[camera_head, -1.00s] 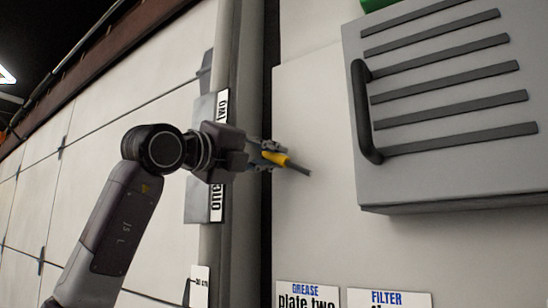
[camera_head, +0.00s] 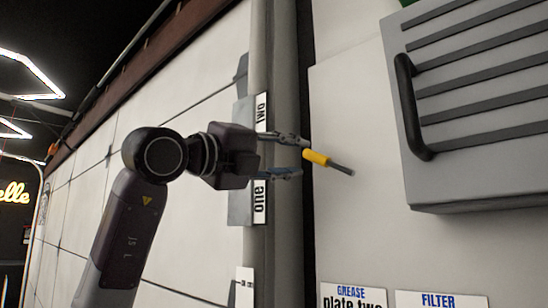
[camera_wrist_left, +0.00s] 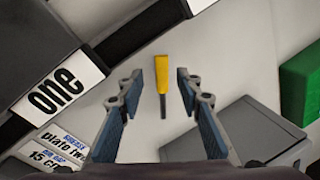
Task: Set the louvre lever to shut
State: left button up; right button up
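A lever with a yellow grip (camera_head: 316,157) and a dark grey rod stands against the pale panel. It also shows in the wrist view, its yellow grip (camera_wrist_left: 161,72) above the dark rod. My left gripper (camera_head: 303,157) is open and empty, its fingers spread on either side of the lever and apart from it. In the wrist view the fingers (camera_wrist_left: 164,88) flank the lever with a gap on each side. The lever's mount is not clear. A louvred grey box (camera_head: 480,185) with dark slats is at the right. My right gripper is not in view.
A black bar handle (camera_head: 410,108) sticks out from the louvred box. Signs reading "two" (camera_head: 261,108) and "one" (camera_head: 259,201) are on the post behind my gripper. Signs for grease (camera_head: 353,296) and filter (camera_head: 438,300) are below. A green block (camera_wrist_left: 301,84) is at the wrist view's right.

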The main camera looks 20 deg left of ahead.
pick_arm(q)
jog(key=v, duration=0.5)
jog(key=shift+s+a, duration=0.2)
jog(key=shift+s, duration=0.15)
